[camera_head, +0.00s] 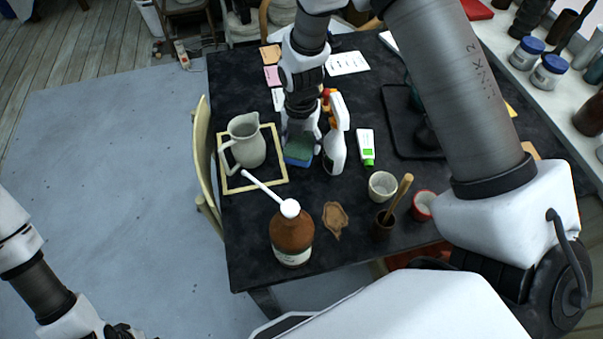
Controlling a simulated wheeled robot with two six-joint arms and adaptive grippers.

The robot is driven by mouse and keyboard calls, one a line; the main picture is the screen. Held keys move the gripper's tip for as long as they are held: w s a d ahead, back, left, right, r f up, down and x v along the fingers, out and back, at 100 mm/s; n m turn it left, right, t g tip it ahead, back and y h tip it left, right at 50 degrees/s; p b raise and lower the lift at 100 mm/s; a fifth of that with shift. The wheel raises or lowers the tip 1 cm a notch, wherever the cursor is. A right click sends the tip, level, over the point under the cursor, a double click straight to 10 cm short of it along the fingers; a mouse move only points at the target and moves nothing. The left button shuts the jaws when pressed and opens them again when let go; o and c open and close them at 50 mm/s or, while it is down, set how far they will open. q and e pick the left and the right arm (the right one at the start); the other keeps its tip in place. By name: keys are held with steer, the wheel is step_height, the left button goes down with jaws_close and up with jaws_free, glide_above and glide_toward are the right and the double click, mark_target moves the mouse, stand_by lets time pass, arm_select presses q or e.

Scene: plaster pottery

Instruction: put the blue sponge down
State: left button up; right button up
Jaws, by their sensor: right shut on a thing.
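The blue sponge (298,156) has a green upper face. It is at the middle of the black table (245,270), between a white pitcher and a spray bottle. My right gripper (299,140) comes down from above and is shut on the sponge. The gripper hides part of the sponge's top, and I cannot tell whether its underside touches the table. My left arm shows at the lower left, off the table; a dark part of its gripper (122,331) is cut off by the bottom edge.
The white pitcher (246,141) stands inside a pale yellow square frame (233,188), left of the sponge. The white spray bottle (335,150) stands close on the right. A brown pump bottle (292,240), a cup (382,186) and a green-capped tube (366,146) are nearby. A chair (203,150) stands at the left edge.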

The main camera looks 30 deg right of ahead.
mark_target(301, 172)
steer(key=shift+w+d+f+n, duration=0.1)
steer(key=shift+f+n, duration=0.2)
steer(key=shift+n, duration=0.3)
step_height(301, 172, down, 10)
steer(key=shift+r+p, duration=0.2)
steer(key=shift+p, duration=0.65)
steer(key=shift+w, duration=0.1)
steer(key=shift+f, duration=0.1)
steer(key=shift+f, duration=0.15)
steer(key=o, duration=1.1)
